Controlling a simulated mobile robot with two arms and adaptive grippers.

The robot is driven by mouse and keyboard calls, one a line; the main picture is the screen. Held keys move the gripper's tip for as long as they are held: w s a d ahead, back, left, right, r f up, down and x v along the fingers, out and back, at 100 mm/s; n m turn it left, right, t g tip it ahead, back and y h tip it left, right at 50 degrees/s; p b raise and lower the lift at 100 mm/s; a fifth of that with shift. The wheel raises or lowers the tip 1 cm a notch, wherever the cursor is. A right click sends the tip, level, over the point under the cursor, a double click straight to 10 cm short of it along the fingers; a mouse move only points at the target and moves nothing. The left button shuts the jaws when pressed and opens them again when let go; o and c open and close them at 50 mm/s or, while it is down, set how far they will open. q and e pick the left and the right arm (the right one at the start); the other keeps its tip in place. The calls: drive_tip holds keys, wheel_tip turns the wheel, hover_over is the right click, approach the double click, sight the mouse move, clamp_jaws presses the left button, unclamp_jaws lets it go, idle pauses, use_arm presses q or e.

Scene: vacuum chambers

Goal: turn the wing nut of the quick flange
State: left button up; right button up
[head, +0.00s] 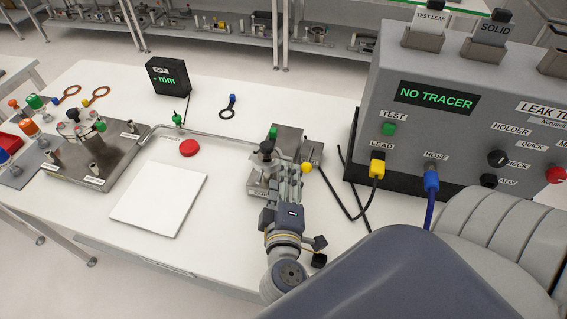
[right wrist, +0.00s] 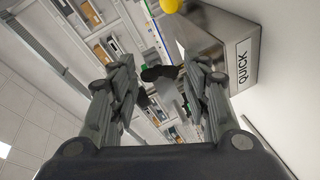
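The quick flange stands on a metal block (head: 256,186) at the middle of the table in the head view. The block bears a QUICK label in the right wrist view (right wrist: 243,62). A black part that looks like the wing nut (head: 267,147) rises above it; it also shows in the right wrist view (right wrist: 158,73). My right gripper (head: 284,166) is at the flange. Its fingers are apart, one on each side of the black part in the wrist view. I cannot tell whether either finger touches it. The gripper hides much of the flange. My left gripper is out of view.
A grey leak tester (head: 440,125) reading NO TRACER stands at the right, with cables running near my right arm. A white pad (head: 160,198), a red cap (head: 189,147) and a metal plate with fittings (head: 95,170) lie left. A gap display (head: 167,78) stands behind.

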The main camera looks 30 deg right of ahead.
drive_tip(key=shift+s+a, duration=0.1)
drive_tip(key=v, duration=1.1)
drive_tip(key=shift+s+r, duration=0.2)
drive_tip(key=shift+s, duration=0.15)
drive_tip(key=shift+a, duration=0.15)
